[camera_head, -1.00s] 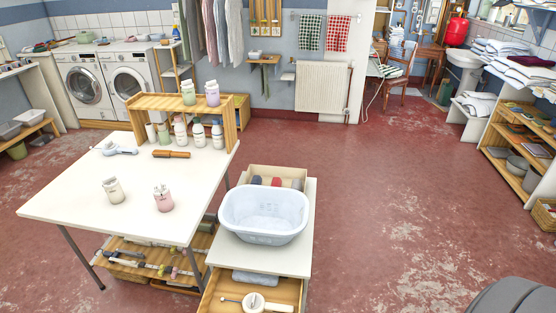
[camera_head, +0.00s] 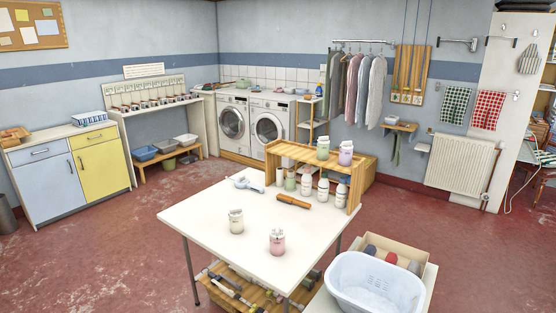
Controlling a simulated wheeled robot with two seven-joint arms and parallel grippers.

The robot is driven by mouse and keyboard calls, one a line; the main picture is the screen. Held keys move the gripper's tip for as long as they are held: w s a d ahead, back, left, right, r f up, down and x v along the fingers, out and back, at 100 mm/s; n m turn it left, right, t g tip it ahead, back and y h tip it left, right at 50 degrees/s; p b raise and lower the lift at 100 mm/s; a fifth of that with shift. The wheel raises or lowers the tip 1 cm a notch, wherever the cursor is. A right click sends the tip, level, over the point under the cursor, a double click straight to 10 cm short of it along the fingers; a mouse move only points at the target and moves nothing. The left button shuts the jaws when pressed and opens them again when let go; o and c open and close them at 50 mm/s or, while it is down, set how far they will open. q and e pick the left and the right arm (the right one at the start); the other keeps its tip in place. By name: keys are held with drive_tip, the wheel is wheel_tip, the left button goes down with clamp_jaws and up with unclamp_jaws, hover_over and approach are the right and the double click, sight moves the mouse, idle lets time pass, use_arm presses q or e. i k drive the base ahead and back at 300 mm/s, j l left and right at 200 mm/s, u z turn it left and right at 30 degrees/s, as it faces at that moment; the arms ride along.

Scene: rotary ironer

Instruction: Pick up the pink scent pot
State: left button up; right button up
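The pink scent pot (camera_head: 277,243) stands upright near the front edge of the white table (camera_head: 205,205). A similar cream pot (camera_head: 236,221) stands to its left and a little farther back. Nothing covers the pink pot. A pale purple pot (camera_head: 345,153) and a green pot (camera_head: 323,148) stand on the wooden shelf at the back of the table. Neither of my grippers shows in the view.
A wooden rack (camera_head: 330,160) with several white bottles takes up the table's back right. A brown wooden roller (camera_head: 293,201) and a grey-blue tool (camera_head: 247,184) lie nearby. A white basin (camera_head: 372,285) is right of the table. Floor is clear on the left.

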sight(277, 246)
drive_tip(key=i+l, duration=0.1)
drive_tip(key=l, duration=0.3)
drive_tip(key=i+l+z, duration=0.1)
drive_tip(key=l, duration=0.25)
drive_tip(key=i+l+u, duration=0.15)
drive_tip(key=l, duration=0.25)
drive_tip(key=i, duration=0.05)
